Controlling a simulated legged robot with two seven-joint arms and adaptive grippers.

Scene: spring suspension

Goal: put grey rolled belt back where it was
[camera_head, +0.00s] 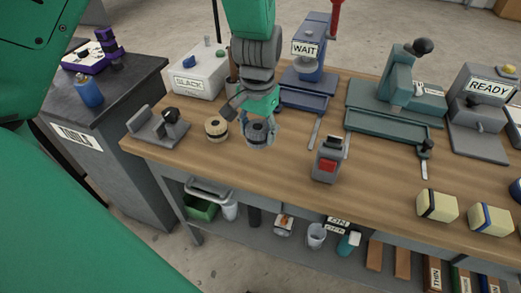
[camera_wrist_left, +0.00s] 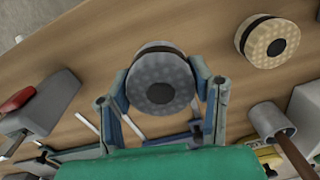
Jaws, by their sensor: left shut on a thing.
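The grey rolled belt (camera_head: 257,134) is a short dark roll near the left front part of the workbench. My left gripper (camera_head: 260,122) reaches down from above and is shut on it, with a finger on either side. In the left wrist view the grey rolled belt (camera_wrist_left: 158,88) sits between the fingertips of my left gripper (camera_wrist_left: 162,80), its round face towards the camera. I cannot tell whether it touches the tabletop or is slightly above it. My right gripper is not in view.
A beige rolled belt (camera_head: 215,128) with a dark band stands just left of the grey one. A grey fixture (camera_head: 158,127) is further left. Bare wooden tabletop (camera_head: 270,168) lies in front.

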